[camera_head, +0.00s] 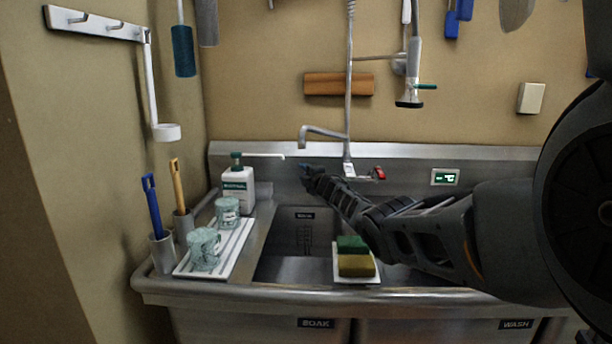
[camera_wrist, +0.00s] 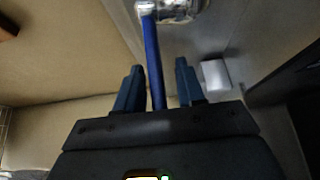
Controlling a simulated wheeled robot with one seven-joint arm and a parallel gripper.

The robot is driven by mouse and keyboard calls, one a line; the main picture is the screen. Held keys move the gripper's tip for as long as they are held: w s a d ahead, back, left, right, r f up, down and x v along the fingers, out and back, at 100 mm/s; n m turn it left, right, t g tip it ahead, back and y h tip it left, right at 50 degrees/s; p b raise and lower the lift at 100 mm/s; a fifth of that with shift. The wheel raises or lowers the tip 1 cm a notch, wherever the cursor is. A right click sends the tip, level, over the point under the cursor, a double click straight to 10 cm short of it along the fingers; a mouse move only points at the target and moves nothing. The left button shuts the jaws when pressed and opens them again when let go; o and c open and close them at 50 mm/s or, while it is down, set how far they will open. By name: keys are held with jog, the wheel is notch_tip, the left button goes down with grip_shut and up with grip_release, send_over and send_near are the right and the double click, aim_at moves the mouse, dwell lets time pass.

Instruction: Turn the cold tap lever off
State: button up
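The cold tap lever (camera_wrist: 152,55) is a blue bar in the wrist view, running from a chrome fitting at the top down between my two fingers. My gripper (camera_wrist: 160,82) is open, with one dark blue fingertip on each side of the lever. The lever appears nearer the left finger; I cannot tell whether they touch. In the head view my gripper (camera_head: 308,172) is at the sink's back, left of the tap column, and I cannot make out the blue lever there. The red lever (camera_head: 380,173) shows right of the column, below the spout (camera_head: 322,131).
A soap bottle (camera_head: 238,190) stands left of my gripper. Cups (camera_head: 204,250) stand on a white rack (camera_head: 240,243). Sponges (camera_head: 355,257) lie on a small tray at the front of the sink. The left basin (camera_head: 290,268) is clear.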

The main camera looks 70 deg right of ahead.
jog(key=shift+s+a+r+p, duration=0.2)
jog(key=shift+s+p, duration=0.15)
jog(key=shift+p, duration=0.2)
jog(key=p+v, duration=0.4)
jog(key=v, duration=0.3)
jog(key=shift+f, duration=0.2)
jog(key=shift+w+a, duration=0.1)
